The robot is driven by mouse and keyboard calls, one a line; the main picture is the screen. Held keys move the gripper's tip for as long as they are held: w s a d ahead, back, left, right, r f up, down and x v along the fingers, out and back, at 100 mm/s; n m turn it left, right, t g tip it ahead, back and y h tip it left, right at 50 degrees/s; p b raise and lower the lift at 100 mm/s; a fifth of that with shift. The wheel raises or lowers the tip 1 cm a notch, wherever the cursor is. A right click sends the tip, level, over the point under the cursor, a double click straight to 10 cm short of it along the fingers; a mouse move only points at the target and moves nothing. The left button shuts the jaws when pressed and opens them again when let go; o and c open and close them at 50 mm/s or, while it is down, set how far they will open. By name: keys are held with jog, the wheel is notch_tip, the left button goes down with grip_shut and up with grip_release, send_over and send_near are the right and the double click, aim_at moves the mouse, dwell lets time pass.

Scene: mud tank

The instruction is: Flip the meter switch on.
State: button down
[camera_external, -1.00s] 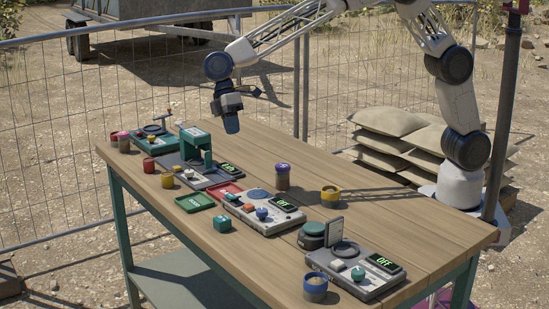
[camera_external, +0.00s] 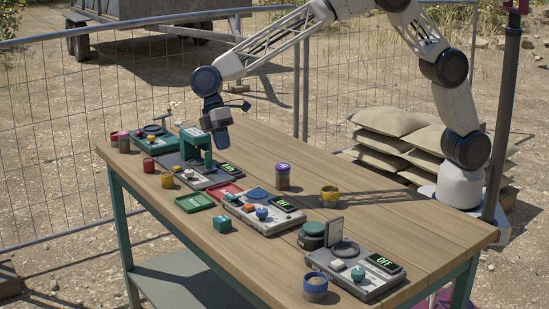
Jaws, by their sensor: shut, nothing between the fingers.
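Several meter-like devices stand in a row on the table; I cannot tell which one is the meter. The middle device (camera_external: 260,221) has a lit display (camera_external: 283,204) that seems to read OFF, with red and blue knobs. A third device (camera_external: 194,180) has a green arch (camera_external: 190,141) and a small display (camera_external: 229,169), too small to read. A teal device (camera_external: 146,142) is at the far left. My gripper (camera_external: 223,146) is shut and empty, pointing down just right of the arch.
Small jars stand about, including a purple-lidded jar (camera_external: 283,178), a yellow one (camera_external: 330,196) and a blue-rimmed one (camera_external: 315,286). The table's right back is clear.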

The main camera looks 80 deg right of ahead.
aim_at(233, 196)
jog(key=x, duration=1.3)
jog(key=shift+s+a+f, duration=0.1)
jog(key=shift+f, duration=0.2)
jog(key=shift+s+a+f, duration=0.15)
jog(key=shift+f+t+h, duration=0.15)
jog(key=shift+t+h, duration=0.15)
dwell(0.5)
jog(key=shift+w+d+r, duration=0.2)
jog(key=shift+w+d, duration=0.3)
jog(key=shift+d, duration=0.05)
